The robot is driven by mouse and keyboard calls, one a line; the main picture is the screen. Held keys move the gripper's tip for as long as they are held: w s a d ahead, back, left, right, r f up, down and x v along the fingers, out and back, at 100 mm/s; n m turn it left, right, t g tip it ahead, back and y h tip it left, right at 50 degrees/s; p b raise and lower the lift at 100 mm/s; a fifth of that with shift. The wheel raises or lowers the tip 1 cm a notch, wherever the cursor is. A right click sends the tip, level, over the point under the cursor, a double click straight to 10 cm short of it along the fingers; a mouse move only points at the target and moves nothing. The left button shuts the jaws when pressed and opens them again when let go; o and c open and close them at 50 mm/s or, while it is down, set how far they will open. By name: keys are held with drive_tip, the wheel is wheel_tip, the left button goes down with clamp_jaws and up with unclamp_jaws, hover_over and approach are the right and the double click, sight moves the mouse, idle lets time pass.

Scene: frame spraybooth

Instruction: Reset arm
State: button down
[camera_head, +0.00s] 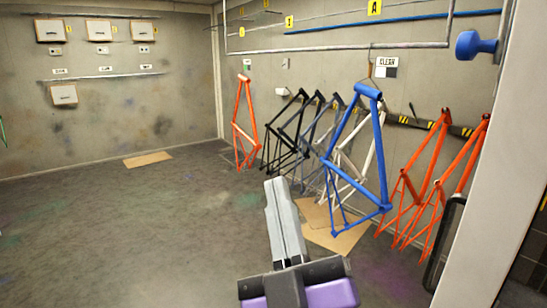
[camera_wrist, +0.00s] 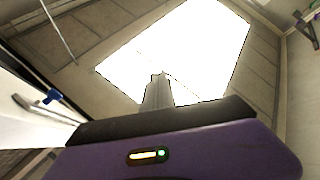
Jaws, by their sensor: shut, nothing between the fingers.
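My gripper (camera_head: 273,184) is in the lower middle of the head view, with its grey fingers closed together and nothing between them. It points away from me into the room, over the floor, in front of the hanging frames. In the wrist view my gripper (camera_wrist: 158,78) points up toward a bright white ceiling panel (camera_wrist: 180,50). Its fingers touch along their length there too.
A blue bike frame (camera_head: 378,140) hangs to the right of my gripper. Orange frames (camera_head: 432,180) hang further right, near a pale post (camera_head: 490,180). Dark frames (camera_head: 290,130) hang behind. Cardboard (camera_head: 335,240) lies on the floor.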

drive_tip(key=s+d+f+m+g, duration=0.1)
drive_tip(key=s+d+f, duration=0.25)
drive_tip(key=f, duration=0.35)
drive_tip(key=s+d+f+g+y, duration=0.1)
drive_tip(key=s+d+f+g, duration=0.1)
drive_tip(key=s+f, duration=0.35)
drive_tip(key=s+d+f+m+g, duration=0.1)
drive_tip(key=s+d+f, duration=0.15)
drive_tip(key=f, duration=0.55)
drive_tip(key=s+d+f+m+g+h, duration=0.3)
drive_tip(key=s+d+f, duration=0.2)
drive_tip(key=s, duration=0.5)
drive_tip(key=s+d+f+m+g+h, duration=0.2)
drive_tip(key=s+d+f, duration=0.4)
drive_tip(key=s+f, duration=0.3)
drive_tip(key=shift+s+d+m+g+h, duration=0.15)
drive_tip(key=shift+s+m+g+h, duration=0.35)
drive_tip(key=shift+m, duration=0.3)
drive_tip(key=shift+d+f, duration=0.1)
